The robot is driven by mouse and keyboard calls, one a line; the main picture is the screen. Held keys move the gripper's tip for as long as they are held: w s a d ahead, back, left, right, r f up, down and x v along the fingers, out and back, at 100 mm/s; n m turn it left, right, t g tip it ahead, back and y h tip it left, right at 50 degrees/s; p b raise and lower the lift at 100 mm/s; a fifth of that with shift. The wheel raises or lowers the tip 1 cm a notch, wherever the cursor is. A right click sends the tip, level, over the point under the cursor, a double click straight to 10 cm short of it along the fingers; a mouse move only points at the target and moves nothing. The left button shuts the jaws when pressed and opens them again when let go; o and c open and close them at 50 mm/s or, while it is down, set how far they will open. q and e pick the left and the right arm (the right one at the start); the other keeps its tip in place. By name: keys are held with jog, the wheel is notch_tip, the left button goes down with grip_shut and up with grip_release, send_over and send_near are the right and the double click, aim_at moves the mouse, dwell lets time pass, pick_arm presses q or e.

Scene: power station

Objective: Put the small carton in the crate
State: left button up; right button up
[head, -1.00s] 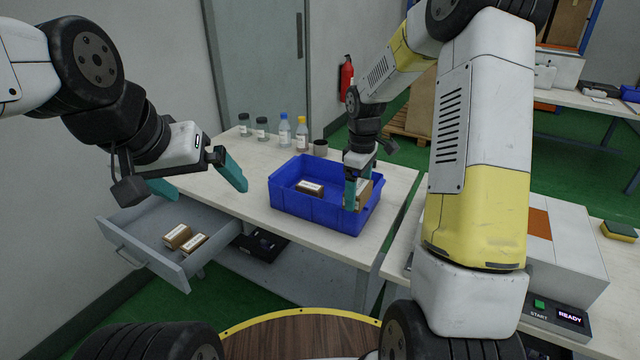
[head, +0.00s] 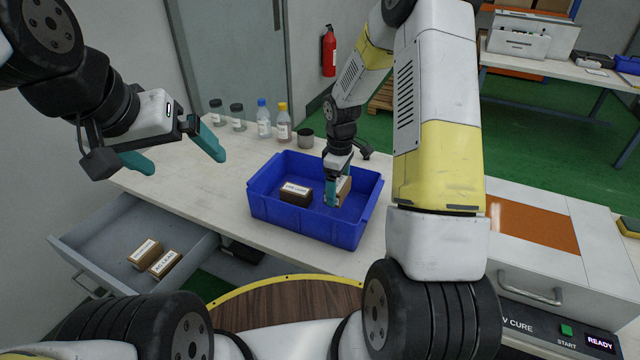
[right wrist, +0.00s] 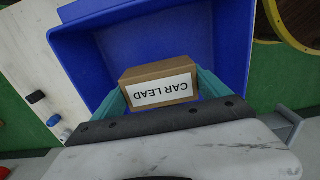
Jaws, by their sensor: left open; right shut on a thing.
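The blue crate (head: 300,222) stands on the white table, and its walls fill much of the right wrist view (right wrist: 75,55). My right gripper (head: 338,192) reaches down inside the crate's right part. It is shut on a small brown carton (head: 344,188), whose label reads "CAR LEAD" in the right wrist view (right wrist: 158,88). I cannot tell whether this carton touches the crate floor. Another small brown carton (head: 296,193) lies in the crate, left of the held one. My left gripper (head: 183,158) is open and empty above the table's left part.
An open grey drawer (head: 110,262) holds two small labelled cartons (head: 155,258). Several bottles (head: 264,120) and a dark cup (head: 305,138) stand behind the crate. A UV cure machine (head: 540,270) is at the right. The table left of the crate is clear.

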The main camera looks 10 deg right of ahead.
aim_at(337, 213)
jog(key=shift+f, duration=3.35)
jog(key=o, duration=1.3)
jog(key=shift+f, duration=0.15)
